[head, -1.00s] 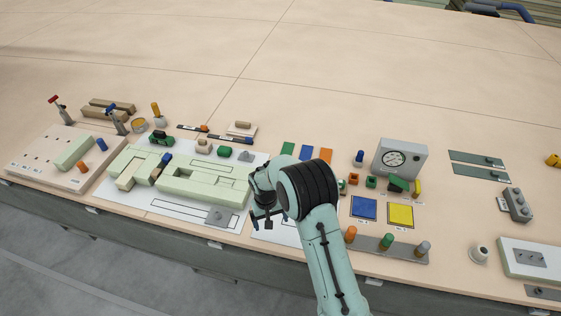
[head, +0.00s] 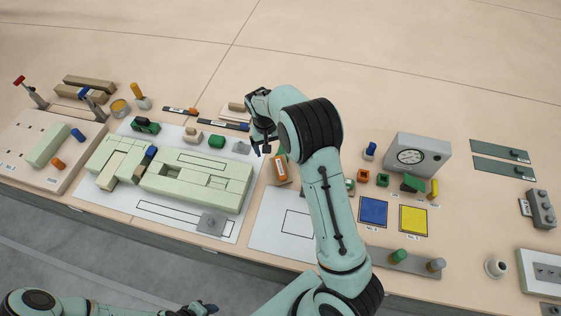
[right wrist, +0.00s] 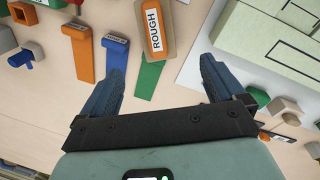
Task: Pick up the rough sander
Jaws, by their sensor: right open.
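The rough sander is a tan block with an orange top and a white label reading ROUGH; it shows in the right wrist view (right wrist: 153,30) and in the head view (head: 280,170). It lies on the table, partly over a green strip (right wrist: 148,82). My right gripper (head: 263,148) is open and empty. In the right wrist view its fingers (right wrist: 162,65) point toward the sander, which lies beyond the gap between the tips, apart from them. My left gripper (head: 203,308) is at the bottom edge of the head view; its jaws are too small to read.
A blue strip (right wrist: 115,60) and an orange strip (right wrist: 80,55) lie beside the green one. Pale green blocks (head: 195,180) stand on a white sheet to the left. A gauge box (head: 420,155) stands right of my arm.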

